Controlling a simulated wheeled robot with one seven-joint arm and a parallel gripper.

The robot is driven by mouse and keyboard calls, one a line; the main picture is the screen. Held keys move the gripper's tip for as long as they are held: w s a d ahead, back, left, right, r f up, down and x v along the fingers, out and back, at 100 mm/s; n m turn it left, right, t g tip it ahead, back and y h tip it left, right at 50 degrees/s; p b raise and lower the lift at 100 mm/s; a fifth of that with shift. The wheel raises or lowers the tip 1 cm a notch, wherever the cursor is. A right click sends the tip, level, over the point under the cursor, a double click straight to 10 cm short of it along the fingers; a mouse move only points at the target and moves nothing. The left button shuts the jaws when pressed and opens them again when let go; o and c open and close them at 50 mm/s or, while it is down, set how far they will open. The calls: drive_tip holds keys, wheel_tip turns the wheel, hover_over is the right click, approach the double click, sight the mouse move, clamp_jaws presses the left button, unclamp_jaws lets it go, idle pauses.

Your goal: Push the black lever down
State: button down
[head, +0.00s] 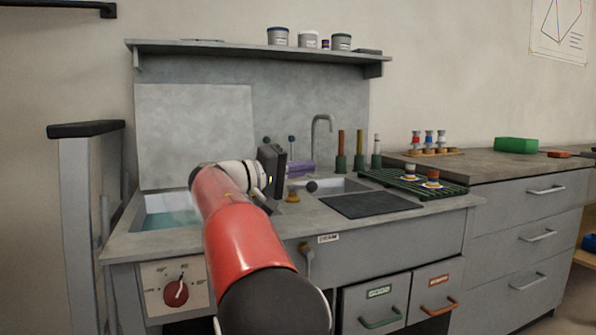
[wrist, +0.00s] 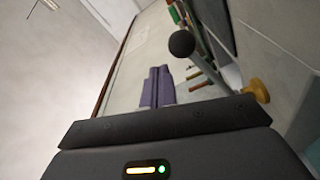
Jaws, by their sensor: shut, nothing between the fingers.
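A round black knob, which looks like the end of the black lever, shows at the sink (head: 311,186), just below and beside my fingertips. It also appears in the wrist view (wrist: 181,43), above and right of the fingers. I see no clear contact between the fingers and the knob. A brass-coloured fitting (head: 292,195) stands left of the knob and also shows in the wrist view (wrist: 256,90).
A tap (head: 322,140) rises behind the sink. Upright tools (head: 359,150) and a green rack (head: 412,181) stand to the right. A basin of water (head: 172,215) is at left. A shelf (head: 250,46) with tins hangs above. A handle hangs below the "DRAIN" label (head: 328,238).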

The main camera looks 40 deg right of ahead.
drive_tip(key=w+a, duration=0.2)
drive_tip(key=a, duration=0.7)
drive_tip(key=shift+w+a, duration=0.3)
